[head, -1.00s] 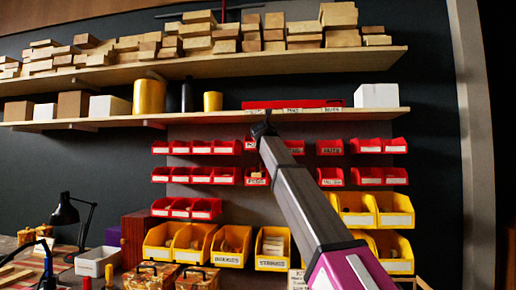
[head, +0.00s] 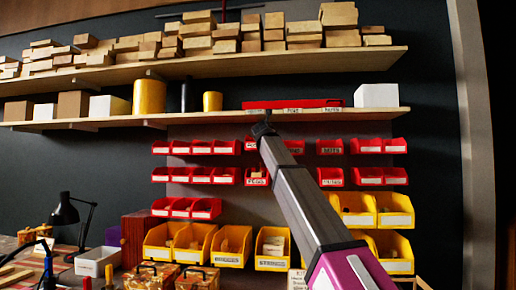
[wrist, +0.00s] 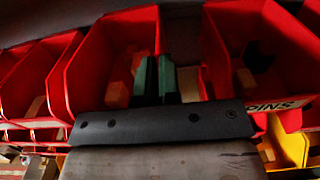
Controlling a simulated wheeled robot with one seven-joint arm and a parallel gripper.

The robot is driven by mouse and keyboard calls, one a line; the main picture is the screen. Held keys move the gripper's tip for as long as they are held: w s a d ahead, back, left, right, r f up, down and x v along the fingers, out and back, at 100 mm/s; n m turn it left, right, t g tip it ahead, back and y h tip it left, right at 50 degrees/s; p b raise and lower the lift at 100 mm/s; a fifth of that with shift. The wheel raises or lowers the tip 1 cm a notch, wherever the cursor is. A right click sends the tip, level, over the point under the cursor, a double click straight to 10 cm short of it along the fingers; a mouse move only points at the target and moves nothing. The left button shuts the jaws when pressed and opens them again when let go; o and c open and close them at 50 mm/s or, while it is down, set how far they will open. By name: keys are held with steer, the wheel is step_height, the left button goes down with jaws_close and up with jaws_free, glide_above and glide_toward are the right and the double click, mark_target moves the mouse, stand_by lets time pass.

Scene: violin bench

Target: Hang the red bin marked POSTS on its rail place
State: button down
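In the wrist view, the fingers of my gripper (wrist: 158,78) reach into the mouth of a red bin (wrist: 90,62) that holds wood pieces. The fingers stand close together with a narrow dark gap. My gripper's body hides the bin's front and any label, so I cannot tell whether it is the POSTS bin or whether the fingers grip its wall. A red bin marked PINS (wrist: 272,104) is just right. In the head view, my gripper (head: 262,129) is at the upper row of red bins, just under the shelf, and partly covers a red bin (head: 250,146) there.
A wooden shelf (head: 210,117) lies close above my gripper. Red bins (head: 203,147) flank it, and a red bin with wood pieces (head: 257,177) is below. Yellow bins (head: 272,263) hang lower. A bare grey panel (head: 262,208) shows between red and yellow bins.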

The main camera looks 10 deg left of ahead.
steer(key=shift+w, duration=0.8)
stand_by(0.8)
steer(key=shift+f, duration=0.9)
stand_by(0.7)
steer(key=c, duration=1.2)
jaws_free()
steer(key=shift+c, duration=0.2)
steer(key=s, duration=1.1)
steer(key=shift+d+r, duration=0.15)
steer(key=shift+d, duration=0.15)
